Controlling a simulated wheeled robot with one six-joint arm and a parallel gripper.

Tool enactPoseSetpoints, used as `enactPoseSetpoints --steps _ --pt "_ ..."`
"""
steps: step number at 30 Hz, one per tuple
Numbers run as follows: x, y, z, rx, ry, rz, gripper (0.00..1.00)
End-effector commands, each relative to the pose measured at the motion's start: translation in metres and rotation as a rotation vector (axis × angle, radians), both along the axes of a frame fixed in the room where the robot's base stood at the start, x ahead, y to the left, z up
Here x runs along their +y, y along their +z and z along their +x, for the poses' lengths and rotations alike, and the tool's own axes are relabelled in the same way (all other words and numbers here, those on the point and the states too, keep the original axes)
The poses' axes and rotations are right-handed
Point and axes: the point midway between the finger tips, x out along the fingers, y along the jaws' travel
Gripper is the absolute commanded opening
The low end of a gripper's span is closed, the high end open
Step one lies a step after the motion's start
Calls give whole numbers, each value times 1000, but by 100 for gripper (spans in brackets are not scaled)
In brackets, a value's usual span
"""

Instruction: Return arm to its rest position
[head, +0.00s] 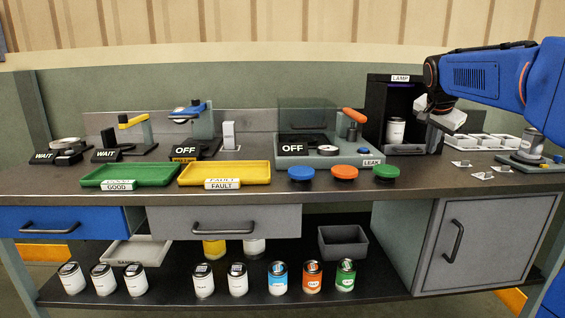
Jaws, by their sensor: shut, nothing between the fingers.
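My blue arm (485,78) reaches in from the right edge over the right part of the workbench. My gripper (440,118) hangs in front of the right side of the black lamp box (377,108), above the bench top. Its fingers are small and partly lost against the box, and nothing shows held in them. A can (395,131) stands inside the lamp box, to the left of my gripper.
A white tray (485,141) with compartments and a can on a stand (532,143) sit below my arm. Left are the leak station (325,150), coloured buttons (344,173), a yellow tray (222,174) and a green tray (130,175). Several cans stand on the lower shelf (185,290).

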Motion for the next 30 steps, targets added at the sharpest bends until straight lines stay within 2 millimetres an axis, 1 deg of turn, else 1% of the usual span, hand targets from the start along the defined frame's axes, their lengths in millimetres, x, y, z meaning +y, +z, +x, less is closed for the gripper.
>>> enactPoseSetpoints --steps 1,8,9,14,15,17,21,23,27,30 --pt "12 -4 -19 14 43 -8 0" --pt "56 -34 -97 79 246 -55 0" --pt "63 -40 -111 90 282 -64 0" --pt "90 -68 -166 127 423 -95 0" --pt "96 -76 -180 138 458 -103 0" --pt "104 -89 -201 150 512 -115 0" --pt "123 -121 -249 179 637 -144 0" --pt "130 -135 -270 188 688 -155 0" --pt "145 -173 -316 212 814 -185 0" --pt "154 -199 -346 225 897 -204 0"
